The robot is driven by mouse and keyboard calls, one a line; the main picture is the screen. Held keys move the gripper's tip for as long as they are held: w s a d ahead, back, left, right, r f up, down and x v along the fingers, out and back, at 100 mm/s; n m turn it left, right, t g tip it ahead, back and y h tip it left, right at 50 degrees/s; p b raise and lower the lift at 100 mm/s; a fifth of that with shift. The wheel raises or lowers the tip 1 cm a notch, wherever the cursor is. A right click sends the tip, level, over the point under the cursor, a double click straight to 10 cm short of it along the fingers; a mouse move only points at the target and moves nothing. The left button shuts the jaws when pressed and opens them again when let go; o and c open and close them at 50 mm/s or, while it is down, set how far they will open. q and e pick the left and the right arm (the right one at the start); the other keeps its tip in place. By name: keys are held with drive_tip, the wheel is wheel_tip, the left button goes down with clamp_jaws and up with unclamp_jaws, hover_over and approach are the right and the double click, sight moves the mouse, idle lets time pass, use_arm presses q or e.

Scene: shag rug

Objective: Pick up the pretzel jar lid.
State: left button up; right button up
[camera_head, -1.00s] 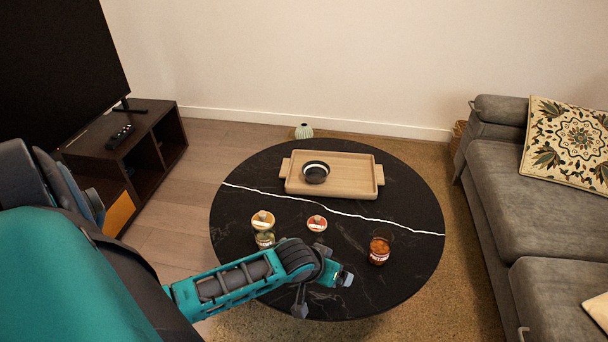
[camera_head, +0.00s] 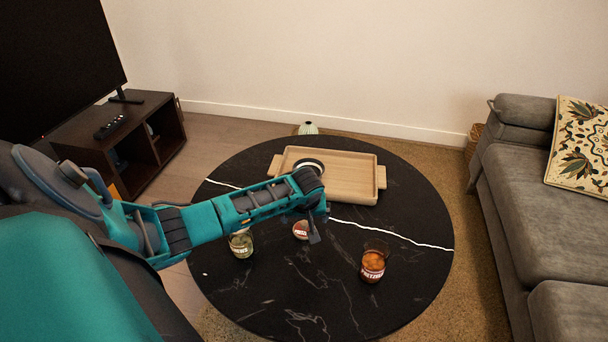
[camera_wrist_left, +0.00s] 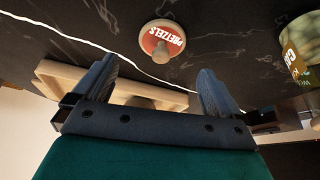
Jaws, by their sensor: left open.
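The pretzel jar lid (camera_head: 300,230), a small round red-and-white lid with a knob, lies on the black round table. In the left wrist view the lid (camera_wrist_left: 161,38) shows its "PRETZELS" lettering, ahead of and between my fingertips, not held. My left gripper (camera_head: 313,232) is close by the lid in the head view, partly hidden by its own arm. Its two fingers (camera_wrist_left: 158,68) are apart and empty in the wrist view. The pretzel jar (camera_head: 373,264), glass with brown contents, stands lidless to the right of the lid. My right gripper is not in view.
A greenish jar (camera_head: 241,244) stands left of the lid; it also shows in the wrist view (camera_wrist_left: 301,48). A wooden tray (camera_head: 355,176) with a dark bowl (camera_head: 311,165) is behind, partly covered by my arm. The table's front (camera_head: 300,300) is clear.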

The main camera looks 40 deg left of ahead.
sight(304, 222)
use_arm(q)
drive_tip(key=b+x, duration=0.1)
drive_tip(key=x, duration=0.1)
drive_tip(key=b+x, duration=0.1)
drive_tip(key=x, duration=0.1)
drive_tip(key=shift+s+d+f+b, duration=0.1)
drive_tip(key=shift+s+d+b, duration=0.05)
drive_tip(key=shift+s+b, duration=0.15)
drive_tip(key=shift+w+a+f, duration=0.2)
drive_tip(key=shift+w+f, duration=0.1)
drive_tip(key=shift+f, duration=0.2)
drive_tip(key=c, duration=1.1)
drive_tip(key=shift+r, duration=0.2)
